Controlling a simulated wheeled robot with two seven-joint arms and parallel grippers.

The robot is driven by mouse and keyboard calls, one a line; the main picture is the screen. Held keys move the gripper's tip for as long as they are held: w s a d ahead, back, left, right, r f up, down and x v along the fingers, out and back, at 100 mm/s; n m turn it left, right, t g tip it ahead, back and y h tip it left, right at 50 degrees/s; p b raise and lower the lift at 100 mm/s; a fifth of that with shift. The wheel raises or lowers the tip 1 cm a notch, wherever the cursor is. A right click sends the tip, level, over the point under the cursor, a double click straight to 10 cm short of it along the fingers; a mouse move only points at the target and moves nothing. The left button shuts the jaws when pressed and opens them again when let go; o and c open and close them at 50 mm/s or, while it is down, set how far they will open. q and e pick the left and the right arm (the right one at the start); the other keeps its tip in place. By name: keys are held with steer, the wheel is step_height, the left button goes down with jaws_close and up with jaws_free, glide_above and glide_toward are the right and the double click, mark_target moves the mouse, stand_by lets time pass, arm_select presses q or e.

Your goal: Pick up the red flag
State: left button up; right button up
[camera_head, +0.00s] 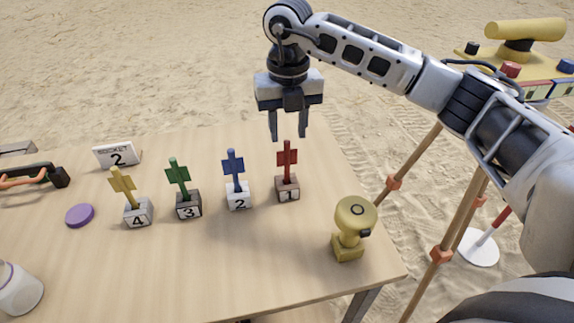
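The red flag (287,158) stands upright in a small brown block marked 1 (288,190), at the right end of a row of flags on the wooden table (230,270). My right gripper (289,136) points down with its two fingers apart and nothing between them. In the picture its fingertips are just above the top of the red flag; I cannot tell whether they are directly over it or behind it. My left gripper is not in view.
Blue (233,165), green (178,173) and yellow (122,184) flags stand in numbered blocks to the left. A brass instrument (350,228) stands near the table's right edge.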

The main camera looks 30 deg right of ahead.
mark_target(287, 141)
steer(key=shift+w+a+f+p, duration=0.1)
steer(key=shift+f+p, duration=0.5)
steer(key=shift+f, duration=2.2)
steer(key=shift+c, duration=0.2)
jaws_close()
